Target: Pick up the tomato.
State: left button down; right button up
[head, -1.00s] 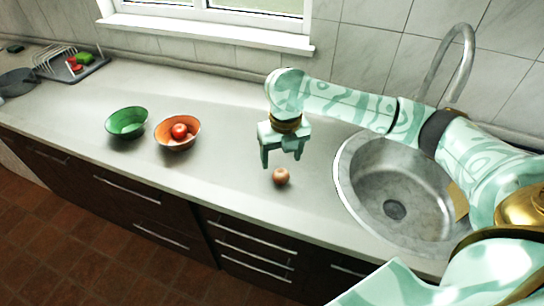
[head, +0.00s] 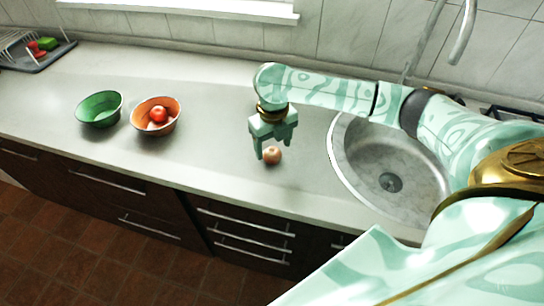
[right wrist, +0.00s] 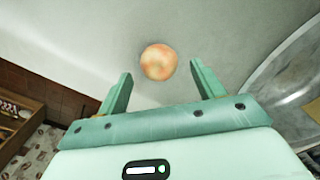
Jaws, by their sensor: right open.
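A round red tomato (head: 158,114) lies in the orange bowl (head: 143,127) on the counter. A small round pinkish-orange fruit or vegetable (head: 272,156), perhaps an onion, rests on bare counter left of the sink. It also shows in the right wrist view, yellow-orange with reddish patches (right wrist: 158,62). My right gripper (head: 273,147) is open and points down just over this round thing; in the right wrist view it appears in the gap between the fingertips (right wrist: 160,74), apparently untouched. The right gripper is well to the right of the orange bowl. My left gripper is not in view.
A green bowl (head: 99,108) stands left of the orange bowl. A round metal sink (head: 388,183) with a tall faucet (head: 462,38) is at the right. A dark tray (head: 38,58) with vegetables is far left. Counter between bowls and gripper is clear.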

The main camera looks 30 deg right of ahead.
aim_at(273, 150)
notch_tip(273, 150, down, 4)
jog(key=shift+w+r+b, duration=0.1)
jog(key=shift+r+b, duration=0.1)
jog(key=shift+b, duration=0.3)
jog(key=shift+r, duration=0.15)
jog(key=shift+c, duration=0.7)
jog(key=c, duration=1)
jog(key=shift+o, duration=0.2)
jog(key=shift+r, duration=0.15)
